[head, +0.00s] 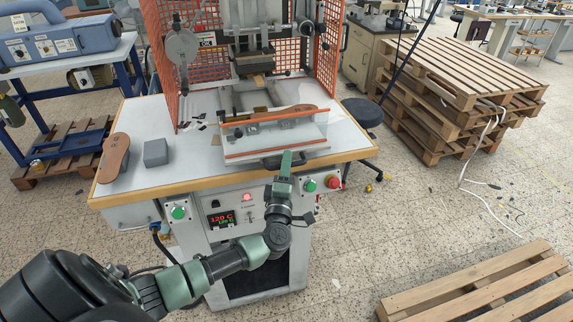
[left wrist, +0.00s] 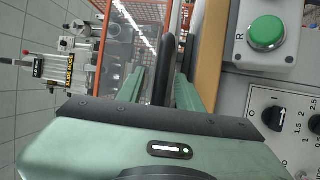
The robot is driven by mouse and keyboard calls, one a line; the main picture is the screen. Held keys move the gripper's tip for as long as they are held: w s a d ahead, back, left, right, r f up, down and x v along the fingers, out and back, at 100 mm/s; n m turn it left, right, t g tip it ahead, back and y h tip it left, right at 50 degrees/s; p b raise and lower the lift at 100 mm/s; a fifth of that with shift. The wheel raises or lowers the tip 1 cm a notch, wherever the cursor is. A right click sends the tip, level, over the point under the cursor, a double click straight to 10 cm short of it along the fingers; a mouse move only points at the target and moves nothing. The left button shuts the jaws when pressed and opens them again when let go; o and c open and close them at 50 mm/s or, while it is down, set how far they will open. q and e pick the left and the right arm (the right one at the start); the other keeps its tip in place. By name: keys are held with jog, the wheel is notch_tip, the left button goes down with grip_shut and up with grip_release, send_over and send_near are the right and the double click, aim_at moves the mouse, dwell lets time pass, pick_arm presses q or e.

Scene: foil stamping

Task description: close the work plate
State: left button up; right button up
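The work plate (head: 240,158) is at the front of the press on the white tabletop, pulled out toward me from under the press head. It has a clear front panel with orange edge strips and a dark bar handle (head: 268,163) on its near side. My left gripper (head: 287,158) is at this handle, above the table's front edge. In the left wrist view its two green fingers (left wrist: 158,90) stand apart, with the black handle bar (left wrist: 166,60) between them and a visible gap on the left finger's side. My right gripper is not in view.
The press head (head: 253,62) and orange mesh guards (head: 160,50) stand behind the plate. A brown sole-shaped piece (head: 115,155) and a grey block (head: 156,153) lie on the left of the table. Green buttons (head: 178,212) and a red button (head: 333,182) are on the front panel.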

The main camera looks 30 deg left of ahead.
pick_arm(q)
grip_shut()
jog(key=shift+f, duration=0.1)
dwell(1.2)
